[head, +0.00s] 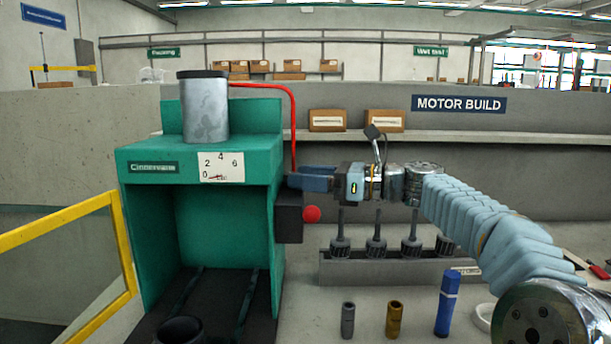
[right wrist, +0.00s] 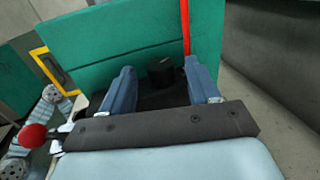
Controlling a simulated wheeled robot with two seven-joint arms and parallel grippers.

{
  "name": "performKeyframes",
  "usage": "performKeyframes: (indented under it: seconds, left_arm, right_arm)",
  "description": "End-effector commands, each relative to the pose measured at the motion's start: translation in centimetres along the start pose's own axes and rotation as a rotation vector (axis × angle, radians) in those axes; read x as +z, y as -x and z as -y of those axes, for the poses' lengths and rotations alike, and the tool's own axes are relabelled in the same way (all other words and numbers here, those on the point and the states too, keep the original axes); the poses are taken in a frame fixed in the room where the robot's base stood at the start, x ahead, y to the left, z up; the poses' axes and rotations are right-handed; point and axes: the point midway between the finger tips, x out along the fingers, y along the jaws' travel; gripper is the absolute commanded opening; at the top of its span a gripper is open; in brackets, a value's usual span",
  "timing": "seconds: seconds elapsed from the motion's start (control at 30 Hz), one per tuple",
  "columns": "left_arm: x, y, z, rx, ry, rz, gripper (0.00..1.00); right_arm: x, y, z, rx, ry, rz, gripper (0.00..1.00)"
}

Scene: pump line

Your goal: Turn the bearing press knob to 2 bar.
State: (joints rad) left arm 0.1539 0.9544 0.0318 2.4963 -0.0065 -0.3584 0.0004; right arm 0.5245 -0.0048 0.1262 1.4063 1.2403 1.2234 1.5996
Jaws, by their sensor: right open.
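The bearing press (head: 225,165) is a green housing with a silver cylinder on top, at the left of the head view. Its white gauge (head: 221,167) reads 0, 2, 4, 6, with a small red needle low near the 0. My right gripper (head: 290,181) is at the press's right side, pointing left. In the right wrist view its two blue fingers (right wrist: 163,88) are apart, and the black knob (right wrist: 160,72) shows between and beyond them. Contact cannot be told. The knob is hidden in the head view. My left gripper is not in view.
A red ball (head: 311,214) sticks out by a dark box (head: 289,217) below my right gripper. A red pipe (head: 293,120) runs down behind it. A grey rack (head: 400,268) with several dark-topped parts stands right. A yellow rail (head: 60,225) is at left.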

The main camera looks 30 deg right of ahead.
Motion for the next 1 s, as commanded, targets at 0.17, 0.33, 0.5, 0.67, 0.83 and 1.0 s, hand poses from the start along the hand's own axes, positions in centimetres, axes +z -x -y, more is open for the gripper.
performKeyframes:
  seconds: [0.17, 0.33, 0.5, 0.67, 0.83, 1.0]
  left_arm:
    - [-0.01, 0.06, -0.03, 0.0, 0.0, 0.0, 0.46]
    - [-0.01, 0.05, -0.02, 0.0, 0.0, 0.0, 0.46]
    - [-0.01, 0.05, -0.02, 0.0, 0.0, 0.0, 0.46]
    - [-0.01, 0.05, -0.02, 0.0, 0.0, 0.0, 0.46]
    - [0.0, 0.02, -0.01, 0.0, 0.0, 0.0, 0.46]
    - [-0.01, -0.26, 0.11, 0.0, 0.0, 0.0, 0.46]
  right_arm:
    - [-0.03, -0.62, 0.0, 0.0, 0.0, -0.001, 0.61]
    - [-0.03, -0.61, 0.01, -0.001, 0.0, -0.001, 0.61]
    - [-0.02, -0.59, 0.01, -0.001, 0.0, 0.0, 0.38]
    - [-0.01, -0.57, 0.01, -0.001, 0.0, 0.0, 0.13]
    - [-0.02, -0.57, -0.01, -0.004, 0.0, 0.0, 0.05]
    - [-0.05, -0.54, -0.17, -0.042, 0.001, 0.0, 0.05]
